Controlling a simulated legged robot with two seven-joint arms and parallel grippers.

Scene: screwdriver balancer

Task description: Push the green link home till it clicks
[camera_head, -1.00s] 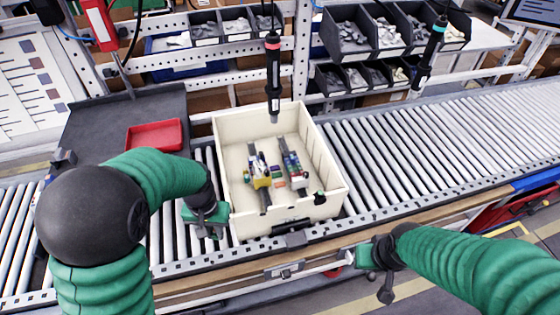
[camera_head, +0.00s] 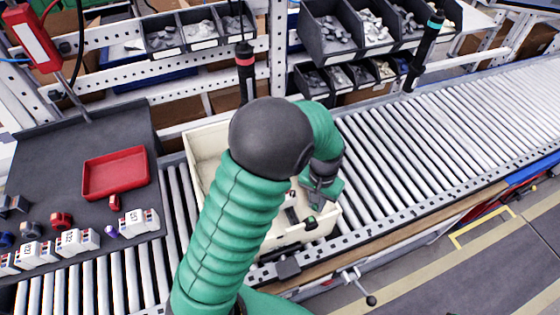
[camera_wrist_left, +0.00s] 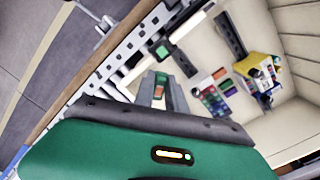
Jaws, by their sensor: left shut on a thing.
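My left gripper (camera_head: 322,190) is over the right part of the cream bin (camera_head: 196,146), and its arm hides much of the inside. In the left wrist view my left gripper (camera_wrist_left: 157,88) is shut on a small piece with green and orange on it (camera_wrist_left: 160,80); I cannot tell if this is the green link. A flat row of coloured pieces (camera_wrist_left: 214,98), with some green among them, lies on the bin floor. A yellow and blue part on a dark rail (camera_wrist_left: 262,72) is beside it. My right gripper is out of view.
A black clip with a green top (camera_wrist_left: 162,50) is near the bin's edge. A dark tray table (camera_head: 60,170) with a red tray (camera_head: 115,172) and several small parts stands at left. Two screwdrivers (camera_head: 427,45) (camera_head: 244,72) hang above. The rollers (camera_head: 430,130) at right are clear.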

